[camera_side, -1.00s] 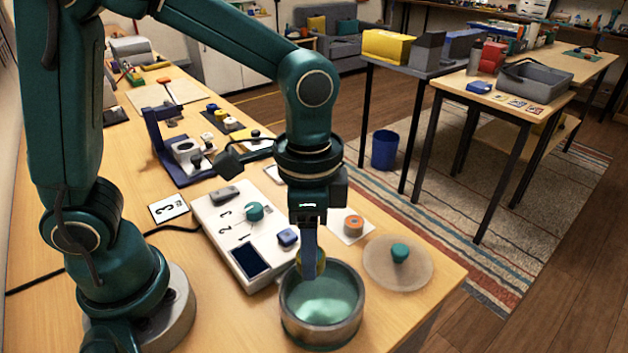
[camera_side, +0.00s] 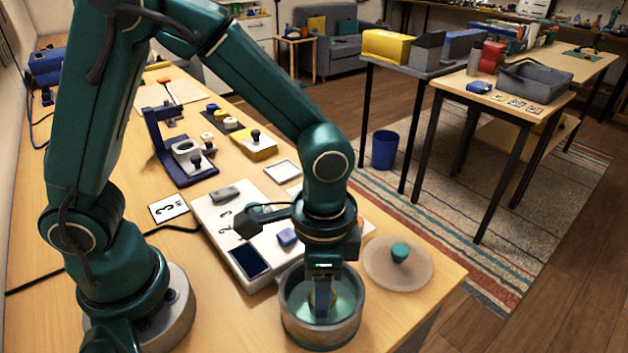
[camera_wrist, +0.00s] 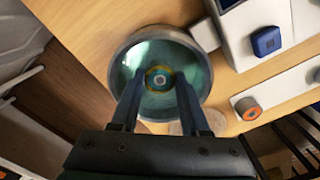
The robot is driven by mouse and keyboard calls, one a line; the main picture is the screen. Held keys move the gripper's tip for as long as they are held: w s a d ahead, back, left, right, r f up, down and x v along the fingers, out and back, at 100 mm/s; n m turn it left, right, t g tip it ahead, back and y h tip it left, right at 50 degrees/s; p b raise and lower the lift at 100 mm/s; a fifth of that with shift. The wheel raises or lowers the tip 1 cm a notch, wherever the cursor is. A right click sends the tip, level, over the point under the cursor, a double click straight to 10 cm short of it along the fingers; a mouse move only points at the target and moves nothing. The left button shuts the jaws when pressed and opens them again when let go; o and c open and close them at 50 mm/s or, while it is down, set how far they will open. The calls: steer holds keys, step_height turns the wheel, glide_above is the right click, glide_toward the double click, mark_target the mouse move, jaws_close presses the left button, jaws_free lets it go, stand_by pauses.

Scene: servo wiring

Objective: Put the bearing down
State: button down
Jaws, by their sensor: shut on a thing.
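My gripper (camera_side: 322,303) reaches down into a round grey metal bowl with a teal inside (camera_side: 293,325) near the front of the table. In the wrist view the two fingers of my gripper (camera_wrist: 160,92) are over the same bowl (camera_wrist: 122,62). The bearing, a small ring with a yellowish rim and pale centre (camera_wrist: 159,79), shows between the fingertips, inside the bowl's outline. The gripper is shut on it. I cannot tell whether the bearing touches the bowl's bottom. In the side view the fingers and the bowl wall partly hide it.
A white device with a dark screen (camera_side: 250,262) and blue button stands behind the bowl. A round pale disc with a teal knob (camera_side: 399,252) lies to its right, close to the table edge. An orange-topped part (camera_wrist: 248,108) sits nearby in the wrist view.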

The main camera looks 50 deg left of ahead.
steer(key=shift+c, duration=2)
jaws_free()
step_height(320, 180, up, 12)
steer(key=f, duration=0.1)
steer(key=s+a+r+n+t, duration=0.1)
steer(key=s+a+n+t, duration=0.4)
steer(key=a, duration=0.6)
steer(key=n, duration=0.2)
steer(key=shift+r+n+t, duration=0.3)
steer(key=shift+r+n, duration=0.1)
